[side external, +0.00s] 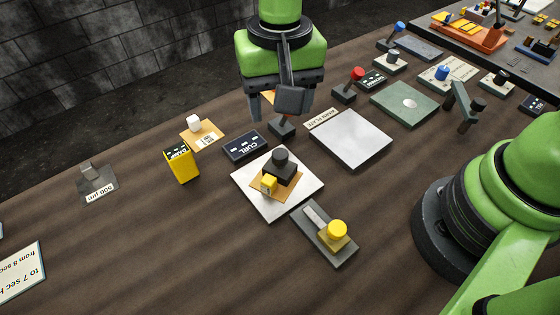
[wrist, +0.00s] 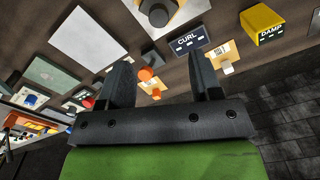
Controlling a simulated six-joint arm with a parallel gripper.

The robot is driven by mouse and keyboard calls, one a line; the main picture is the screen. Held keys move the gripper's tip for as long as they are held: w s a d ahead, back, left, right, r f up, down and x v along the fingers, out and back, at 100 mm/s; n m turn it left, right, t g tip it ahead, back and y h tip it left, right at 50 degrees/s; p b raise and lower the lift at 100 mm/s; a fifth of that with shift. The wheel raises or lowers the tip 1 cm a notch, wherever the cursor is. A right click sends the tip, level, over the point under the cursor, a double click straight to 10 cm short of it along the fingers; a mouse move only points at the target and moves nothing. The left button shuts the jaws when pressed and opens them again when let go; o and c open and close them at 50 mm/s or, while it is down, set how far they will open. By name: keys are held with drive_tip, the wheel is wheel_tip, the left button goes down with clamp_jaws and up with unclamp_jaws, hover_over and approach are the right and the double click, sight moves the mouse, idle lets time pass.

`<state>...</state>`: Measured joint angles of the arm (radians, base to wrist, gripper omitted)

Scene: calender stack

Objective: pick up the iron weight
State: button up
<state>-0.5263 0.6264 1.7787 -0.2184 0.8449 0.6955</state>
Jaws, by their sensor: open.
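The iron weight, a dark grey block with a dark top (side external: 281,160), sits on an orange card on a white plate (side external: 247,186). The weight also shows at the top edge of the wrist view (wrist: 158,14), partly cut off. My gripper (side external: 282,112) is open and empty, held above the table behind the weight. In the wrist view its two fingers (wrist: 160,65) are spread, with an orange knob (wrist: 147,74) in the gap beyond them.
A black CURL box (side external: 245,147) and a yellow DAMP box (side external: 181,162) stand left of the plate. A pale main plate (side external: 350,138) lies to the right. A yellow-knobbed slider (side external: 335,238) lies in front. The left front table is mostly clear.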

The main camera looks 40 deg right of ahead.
sight(280, 153)
wheel_tip(280, 153, down, 5)
drive_tip(key=shift+a+f, duration=0.15)
drive_tip(key=f, duration=0.5)
drive_tip(key=shift+s+f, duration=0.1)
drive_tip(key=shift+s, duration=0.25)
drive_tip(key=shift+c, duration=0.2)
clamp_jaws()
